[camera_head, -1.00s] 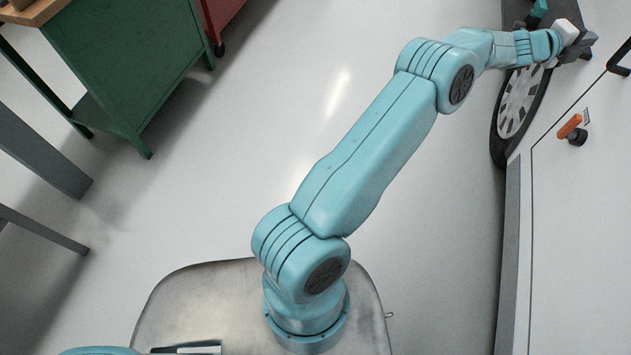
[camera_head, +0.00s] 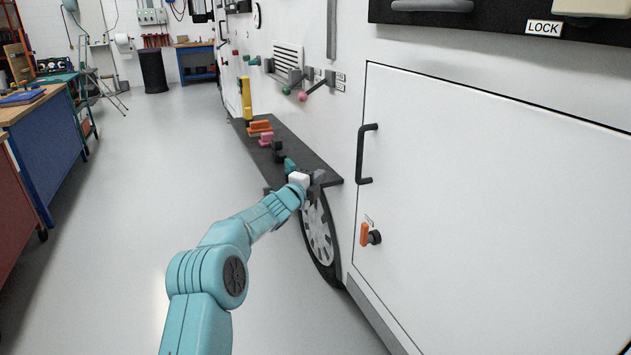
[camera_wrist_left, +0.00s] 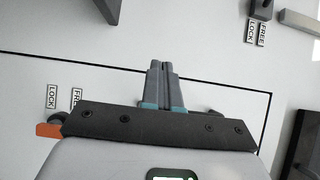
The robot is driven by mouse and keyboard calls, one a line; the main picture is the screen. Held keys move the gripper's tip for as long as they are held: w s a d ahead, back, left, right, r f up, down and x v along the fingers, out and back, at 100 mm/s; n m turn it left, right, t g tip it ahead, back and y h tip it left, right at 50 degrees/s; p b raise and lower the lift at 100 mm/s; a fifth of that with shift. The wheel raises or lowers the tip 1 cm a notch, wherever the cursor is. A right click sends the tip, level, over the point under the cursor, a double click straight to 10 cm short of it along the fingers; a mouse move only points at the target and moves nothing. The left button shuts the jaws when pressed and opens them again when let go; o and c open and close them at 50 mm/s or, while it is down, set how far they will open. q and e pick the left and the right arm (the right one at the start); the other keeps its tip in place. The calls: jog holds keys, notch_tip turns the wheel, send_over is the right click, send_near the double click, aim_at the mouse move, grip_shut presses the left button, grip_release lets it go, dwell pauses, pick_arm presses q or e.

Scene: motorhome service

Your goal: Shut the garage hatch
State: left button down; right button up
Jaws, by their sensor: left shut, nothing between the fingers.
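The large white panel with a dark outline in the motorhome's side, which looks like the garage hatch (camera_head: 480,210), fills the right of the head view. It looks about flush with the wall, but I cannot tell whether it is fully shut. A black bar handle (camera_head: 363,155) and an orange latch (camera_head: 365,234) sit on its left side. My left gripper (camera_head: 318,178) is shut and empty, left of the panel, by the near end of the dark shelf and above the wheel. In the left wrist view its closed fingers (camera_wrist_left: 160,66) point at a white outlined panel. My right gripper is out of view.
The dark shelf (camera_head: 325,171) sticks out from the wall, with several coloured pieces farther along. The wheel (camera_head: 318,235) is below it. LOCK and FREE labels and an orange lever (camera_wrist_left: 48,130) show in the wrist view. The floor (camera_head: 130,200) to the left is clear.

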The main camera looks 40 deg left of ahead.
pick_arm(q)
jog(key=s+a, duration=0.4)
jog(key=s, duration=0.4)
jog(key=shift+s+b, duration=0.35)
jog(key=shift+b, duration=0.05)
